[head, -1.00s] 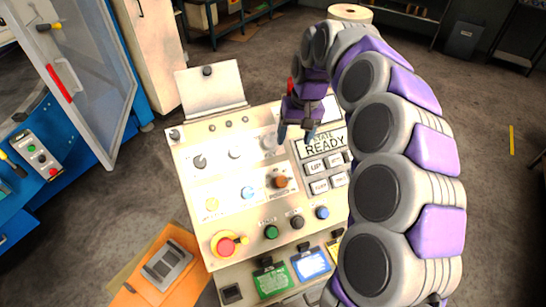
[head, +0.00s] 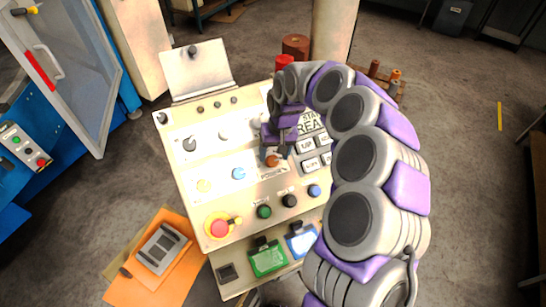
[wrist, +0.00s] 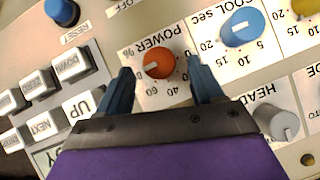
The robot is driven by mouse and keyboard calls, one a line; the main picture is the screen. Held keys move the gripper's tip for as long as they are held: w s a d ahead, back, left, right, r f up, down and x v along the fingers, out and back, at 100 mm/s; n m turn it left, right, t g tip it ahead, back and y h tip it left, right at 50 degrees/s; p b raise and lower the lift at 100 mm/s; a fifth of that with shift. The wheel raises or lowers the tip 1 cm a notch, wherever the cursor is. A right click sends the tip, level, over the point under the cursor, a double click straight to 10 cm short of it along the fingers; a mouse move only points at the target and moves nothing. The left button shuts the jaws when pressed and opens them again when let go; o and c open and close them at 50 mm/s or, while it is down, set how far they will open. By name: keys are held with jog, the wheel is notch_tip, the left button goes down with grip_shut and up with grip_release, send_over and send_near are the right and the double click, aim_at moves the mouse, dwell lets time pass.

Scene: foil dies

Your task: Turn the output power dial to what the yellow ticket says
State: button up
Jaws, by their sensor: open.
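The output power dial is an orange-red knob (wrist: 159,65) under the label POWER % in the wrist view. Its pale pointer mark faces left in that view; I cannot tell the exact value. My gripper (wrist: 160,70) is open, its two blue fingers appearing on either side of the dial; I cannot tell whether they touch it. In the head view my gripper (head: 274,155) is over the panel, with the orange dial (head: 271,162) just at its tips. A green ticket (head: 268,261) and a blue ticket (head: 302,242) hang below; no yellow ticket shows now, and my arm covers that side.
The blue COOL sec knob (wrist: 242,26) and grey HEAD knob (wrist: 276,121) sit close by. White keys (wrist: 72,65) and a blue RESET button (wrist: 62,12) lie left. A red emergency stop (head: 221,228) is at the panel's lower left. An orange board (head: 150,265) stands beside the panel.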

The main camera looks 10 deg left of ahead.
aim_at(272, 161)
jog(key=shift+a+f, duration=0.15)
jog(key=shift+f, duration=1)
jog(key=shift+c, duration=0.4)
jog(key=c, duration=1)
jog(key=n+t+h, duration=0.1)
jog(key=n+h, duration=0.1)
jog(key=n, duration=0.1)
jog(key=shift+s+a+n+p, duration=0.1)
jog(key=shift+s+n+p, duration=0.05)
jog(key=shift+n+p, duration=0.2)
jog(key=shift+s+a+n+t+h+p, duration=0.1)
jog(key=shift+n+t+h+p, duration=0.1)
jog(key=shift+n+t+h, duration=0.55)
jog(key=shift+s+a+n+t+h+p, duration=0.15)
jog(key=shift+n+t, duration=0.2)
jog(key=shift+n, duration=0.75)
jog(key=shift+w, duration=0.1)
